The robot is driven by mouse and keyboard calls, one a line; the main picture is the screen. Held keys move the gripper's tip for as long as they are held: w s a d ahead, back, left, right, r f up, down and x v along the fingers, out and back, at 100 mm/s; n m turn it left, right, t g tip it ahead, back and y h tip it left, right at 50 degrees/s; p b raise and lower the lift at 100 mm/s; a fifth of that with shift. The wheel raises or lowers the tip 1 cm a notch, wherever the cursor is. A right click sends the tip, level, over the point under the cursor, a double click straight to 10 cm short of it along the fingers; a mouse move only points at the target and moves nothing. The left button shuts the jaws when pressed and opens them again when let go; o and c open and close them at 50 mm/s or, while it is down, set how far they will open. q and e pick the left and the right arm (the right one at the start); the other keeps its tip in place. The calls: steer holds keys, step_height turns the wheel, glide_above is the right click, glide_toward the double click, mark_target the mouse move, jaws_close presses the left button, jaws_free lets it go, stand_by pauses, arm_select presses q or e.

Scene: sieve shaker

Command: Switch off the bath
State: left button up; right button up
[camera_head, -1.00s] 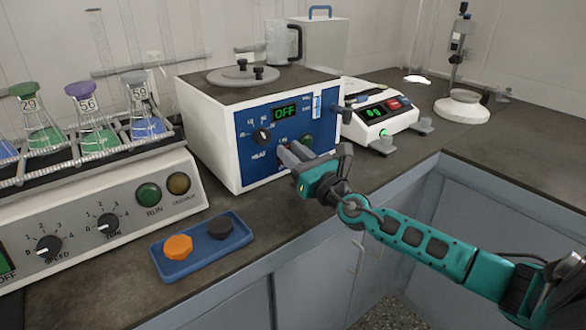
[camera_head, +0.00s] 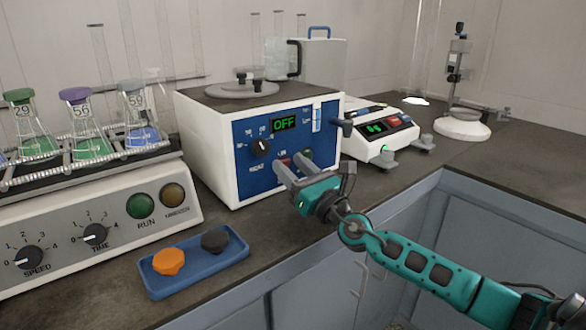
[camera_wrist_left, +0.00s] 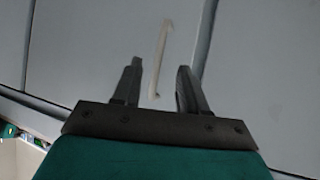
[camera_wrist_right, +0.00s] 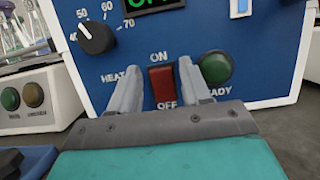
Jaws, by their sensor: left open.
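The bath (camera_head: 222,150) is a white box with a blue front panel; its green display (camera_head: 284,123) reads OFF. A red rocker switch (camera_wrist_right: 162,84) sits on the panel between the labels ON and OFF. My right gripper (camera_head: 289,164) is in front of the panel at the switch. In the right wrist view its open fingers (camera_wrist_right: 159,68) stand either side of the switch, with nothing between them; contact cannot be told. A dark knob (camera_wrist_right: 96,37) and a green READY lamp (camera_wrist_right: 215,67) flank it. My left gripper (camera_wrist_left: 160,64) is open and empty, facing grey cabinet fronts.
A shaker (camera_head: 95,235) with several flasks stands left of the bath. A blue tray (camera_head: 205,275) with an orange and a dark knob lies in front. A balance (camera_head: 385,140) and a stand (camera_head: 462,128) are to the right. The bench at right is mostly clear.

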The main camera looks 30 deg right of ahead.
arm_select(q)
steer(key=shift+f, duration=0.15)
arm_select(e)
steer(key=shift+o, duration=0.3)
steer(key=shift+s+f, duration=0.1)
steer(key=shift+s+f, duration=0.1)
steer(key=shift+s, duration=0.1)
steer(key=b+v, duration=0.2)
steer(key=v, duration=0.9)
arm_select(q)
steer(key=shift+w+d+f, duration=0.1)
steer(key=shift+d+f, duration=0.15)
steer(key=shift+f, duration=0.1)
arm_select(e)
steer(key=shift+s, duration=0.65)
arm_select(q)
steer(key=shift+f, duration=0.1)
